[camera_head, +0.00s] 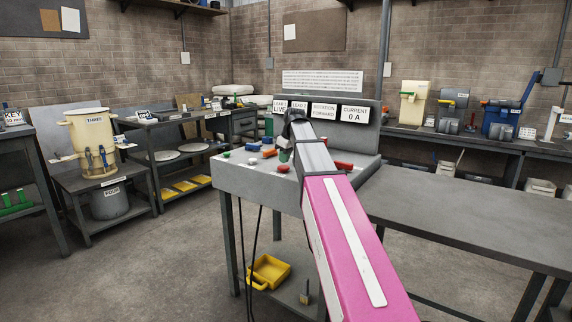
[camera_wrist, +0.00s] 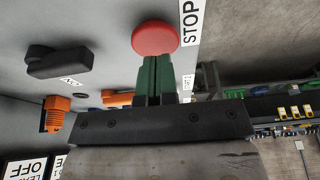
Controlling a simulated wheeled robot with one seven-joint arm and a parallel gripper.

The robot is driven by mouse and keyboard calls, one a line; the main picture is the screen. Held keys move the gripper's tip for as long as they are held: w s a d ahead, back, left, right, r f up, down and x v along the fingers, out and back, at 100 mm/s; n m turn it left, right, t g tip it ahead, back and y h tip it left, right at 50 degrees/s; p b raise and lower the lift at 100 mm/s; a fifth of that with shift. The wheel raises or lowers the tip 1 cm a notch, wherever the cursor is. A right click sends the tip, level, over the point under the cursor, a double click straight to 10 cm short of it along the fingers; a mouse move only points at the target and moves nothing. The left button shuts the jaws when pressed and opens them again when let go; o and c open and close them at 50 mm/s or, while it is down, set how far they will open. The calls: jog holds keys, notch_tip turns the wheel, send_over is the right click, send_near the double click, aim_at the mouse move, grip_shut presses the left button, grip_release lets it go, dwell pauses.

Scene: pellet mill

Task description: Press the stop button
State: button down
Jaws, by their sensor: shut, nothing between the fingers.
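The stop button is a round red cap (camera_wrist: 155,37) on the grey panel in the wrist view, next to a white STOP label (camera_wrist: 190,20). My gripper (camera_wrist: 155,62) has its green fingers shut together with nothing between them. The fingertips are right at the button's lower edge in the wrist view; I cannot tell whether they touch it. In the head view my pink and grey arm reaches over the control desk (camera_head: 233,180) and hides part of its top. Several small red parts show on the desk there, and I cannot tell which is the stop button.
A black knob (camera_wrist: 60,62) and an orange part (camera_wrist: 58,112) are on the panel near my gripper. The desk's raised back carries signs, including CURRENT 0 A (camera_head: 354,114). A grey table (camera_head: 470,215) stands at right.

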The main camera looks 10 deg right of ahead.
jog(key=v, duration=1.1)
jog(key=shift+w+r, duration=0.25)
jog(key=shift+r, duration=0.1)
jog(key=shift+a, duration=0.1)
